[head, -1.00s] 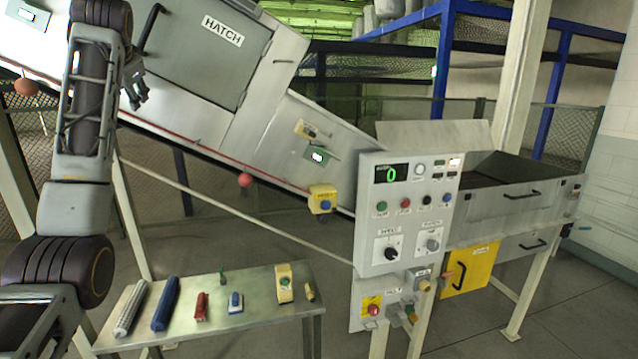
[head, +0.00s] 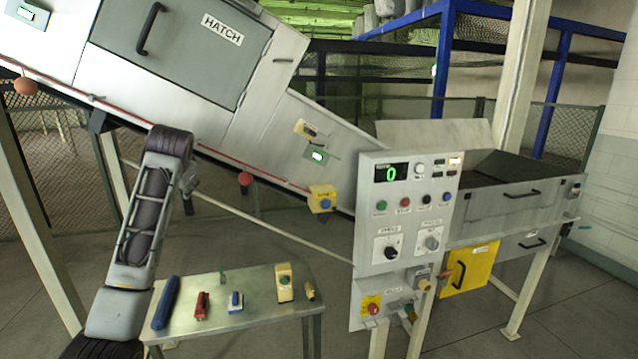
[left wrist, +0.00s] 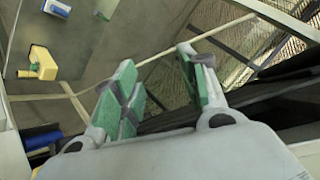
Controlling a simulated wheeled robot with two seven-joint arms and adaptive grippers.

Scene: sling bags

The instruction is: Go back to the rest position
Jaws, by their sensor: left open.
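My left arm rises from the lower left of the head view, and my left gripper (head: 188,192) shows small and dark just right of its upper link. In the left wrist view the gripper (left wrist: 156,58) is open, its two green-padded fingers apart with nothing between them. It hangs above and behind the left part of the metal table (head: 262,318), below the sloping conveyor housing (head: 170,100), touching neither as far as I can see. My right gripper is in neither view.
On the table lie a blue roll (head: 166,303), a red tool (head: 202,305), a blue-and-white item (head: 236,302) and a yellow button box (head: 284,283). A control panel (head: 407,213) stands to the right. A red ball (head: 244,179) hangs under the housing. The floor at right is clear.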

